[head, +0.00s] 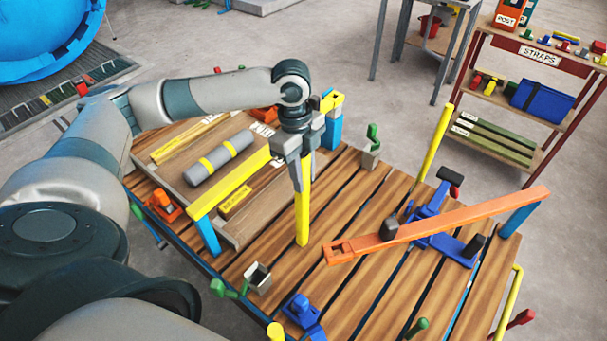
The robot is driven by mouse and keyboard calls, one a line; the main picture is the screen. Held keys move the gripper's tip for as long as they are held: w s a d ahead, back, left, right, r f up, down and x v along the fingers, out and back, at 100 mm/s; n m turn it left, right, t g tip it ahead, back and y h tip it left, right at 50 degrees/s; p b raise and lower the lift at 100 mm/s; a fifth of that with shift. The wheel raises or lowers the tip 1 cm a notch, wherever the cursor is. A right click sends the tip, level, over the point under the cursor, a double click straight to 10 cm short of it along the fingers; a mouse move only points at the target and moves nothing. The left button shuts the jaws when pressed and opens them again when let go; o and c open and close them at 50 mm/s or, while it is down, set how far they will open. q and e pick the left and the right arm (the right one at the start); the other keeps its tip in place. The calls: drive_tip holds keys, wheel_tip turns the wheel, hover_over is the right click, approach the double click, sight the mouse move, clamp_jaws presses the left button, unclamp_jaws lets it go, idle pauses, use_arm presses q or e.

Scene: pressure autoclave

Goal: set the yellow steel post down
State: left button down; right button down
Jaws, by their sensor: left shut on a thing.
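The yellow steel post (303,212) hangs upright below my left gripper (300,160) in the head view. The gripper points down and is shut on the post's upper part. The post's lower end is over the slatted wooden deck (352,212), near its middle. I cannot tell whether that end touches the planks or is slightly above them. My right gripper is out of the picture.
A raised board with a grey roll (220,158) and a yellow bar (230,184) lies left of the post. An orange bar (460,219) lies across a blue clamp (447,242) to the right. A small grey socket (257,277) stands front left. Some planks between are bare.

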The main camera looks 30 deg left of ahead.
use_arm(q)
drive_tip(key=shift+f, duration=0.4)
drive_tip(key=c, duration=1.5)
unclamp_jaws()
drive_tip(key=r+b, duration=0.1)
drive_tip(key=r, duration=0.6)
drive_tip(key=a+r+b, duration=0.1)
drive_tip(key=r, duration=0.2)
drive_tip(key=shift+w+a+r+b, duration=0.1)
drive_tip(key=shift+r+b, duration=0.25)
drive_tip(key=shift+a+r, duration=0.1)
drive_tip(key=shift+r, duration=0.65)
